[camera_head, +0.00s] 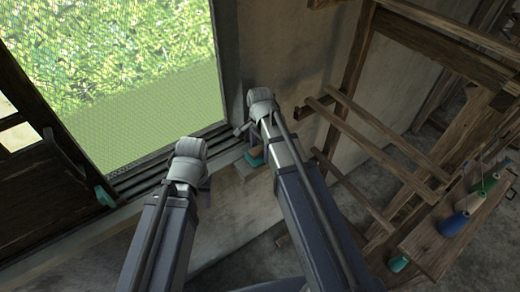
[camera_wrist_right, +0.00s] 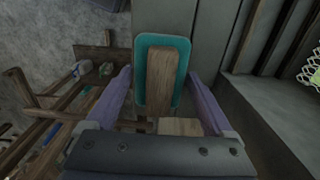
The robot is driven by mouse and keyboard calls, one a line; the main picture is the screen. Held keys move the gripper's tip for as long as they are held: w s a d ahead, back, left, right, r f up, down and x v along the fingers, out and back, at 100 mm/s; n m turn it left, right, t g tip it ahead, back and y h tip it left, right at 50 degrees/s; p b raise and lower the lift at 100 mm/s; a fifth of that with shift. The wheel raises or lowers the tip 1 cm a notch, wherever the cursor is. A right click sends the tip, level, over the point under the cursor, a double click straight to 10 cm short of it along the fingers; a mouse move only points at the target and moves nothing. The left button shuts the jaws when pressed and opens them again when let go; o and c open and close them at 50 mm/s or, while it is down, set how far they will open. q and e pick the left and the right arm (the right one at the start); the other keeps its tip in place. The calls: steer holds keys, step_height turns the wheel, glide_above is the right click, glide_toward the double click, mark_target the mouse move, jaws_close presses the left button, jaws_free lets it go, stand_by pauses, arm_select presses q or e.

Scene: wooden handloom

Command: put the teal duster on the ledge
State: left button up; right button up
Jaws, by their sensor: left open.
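The teal duster, a teal pad with a wooden handle, shows in the right wrist view (camera_wrist_right: 143,62); in the head view a teal part of it (camera_head: 257,159) shows below my right gripper (camera_head: 246,135). In the right wrist view my right gripper's purple fingers (camera_wrist_right: 158,95) are spread on either side of the duster, with gaps beside the handle. My left gripper (camera_head: 203,187), open, is beside the window, mostly hidden by its wrist. The grey ledge (camera_head: 100,231) runs under the window; it also appears at the right of the right wrist view (camera_wrist_right: 258,108).
A small teal item (camera_head: 105,196) is at the window frame's lower left. A wooden loom frame (camera_head: 385,140) stands on the right, with several thread spools (camera_head: 453,224) on its shelf. A pale wooden block (camera_wrist_right: 181,127) is near the duster.

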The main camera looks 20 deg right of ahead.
mark_target(260, 148)
steer(key=shift+o, duration=0.8)
arm_select(q)
steer(key=shift+r, duration=0.15)
arm_select(e)
steer(key=shift+r, duration=0.1)
step_height(260, 148, up, 12)
steer(key=p, duration=1.2)
arm_select(q)
step_height(260, 148, up, 12)
arm_select(e)
steer(key=s+a+n+h, duration=0.1)
steer(key=s+a+n, duration=0.9)
steer(key=s+n, duration=0.4)
steer(key=n, duration=0.3)
steer(key=shift+s+a+r+n, duration=0.15)
steer(key=shift+s+a+n, duration=0.1)
steer(key=shift+s+n, duration=0.15)
